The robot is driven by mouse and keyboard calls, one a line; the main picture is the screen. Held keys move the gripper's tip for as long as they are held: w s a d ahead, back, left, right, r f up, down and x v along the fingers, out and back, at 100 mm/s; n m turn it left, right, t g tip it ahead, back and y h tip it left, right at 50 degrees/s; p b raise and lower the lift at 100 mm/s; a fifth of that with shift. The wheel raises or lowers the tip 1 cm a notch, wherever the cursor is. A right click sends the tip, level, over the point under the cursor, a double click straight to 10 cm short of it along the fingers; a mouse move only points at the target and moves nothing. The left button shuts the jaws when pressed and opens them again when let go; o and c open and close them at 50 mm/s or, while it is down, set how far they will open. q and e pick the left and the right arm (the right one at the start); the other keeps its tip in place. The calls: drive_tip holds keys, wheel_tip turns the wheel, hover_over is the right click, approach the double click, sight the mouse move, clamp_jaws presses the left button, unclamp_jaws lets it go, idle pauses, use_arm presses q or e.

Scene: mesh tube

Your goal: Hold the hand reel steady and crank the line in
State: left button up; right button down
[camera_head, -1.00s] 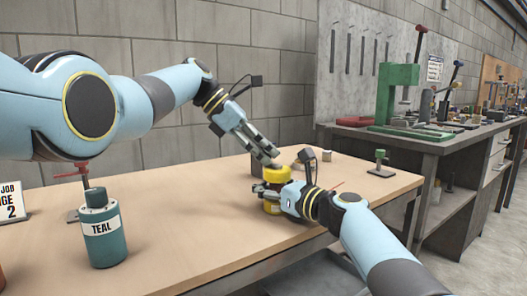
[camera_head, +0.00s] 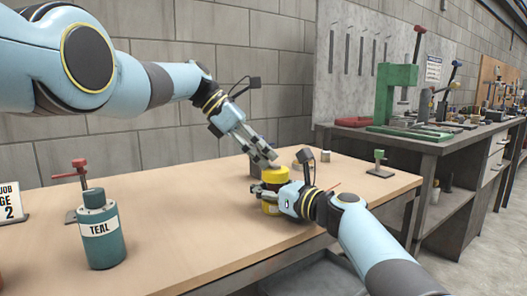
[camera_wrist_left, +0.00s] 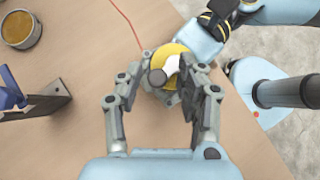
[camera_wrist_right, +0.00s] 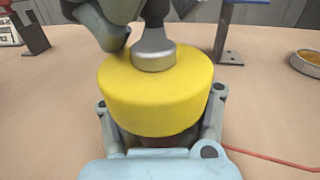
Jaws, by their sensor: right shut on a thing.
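The yellow hand reel (camera_head: 275,176) stands upright near the table's front edge. It fills the middle of the right wrist view (camera_wrist_right: 155,95) and is partly hidden in the left wrist view (camera_wrist_left: 168,50). My right gripper (camera_head: 268,194) is shut on its lower body from the side. A crank with a metal hub (camera_wrist_right: 153,57) and a dark knob (camera_wrist_left: 157,77) sits on top. My left gripper (camera_head: 268,158) points down over the reel, its fingers apart on either side of the crank knob. A red line (camera_wrist_left: 124,20) runs away from the reel across the table.
A teal bottle (camera_head: 102,235) and a red-handled stand (camera_head: 77,175) are at the left of the table. A green-topped stand (camera_head: 379,163) and a small round tin (camera_head: 326,156) are at the right. The table's middle left is clear.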

use_arm(q)
drive_tip(key=shift+r, duration=0.1)
drive_tip(key=v, duration=1.2)
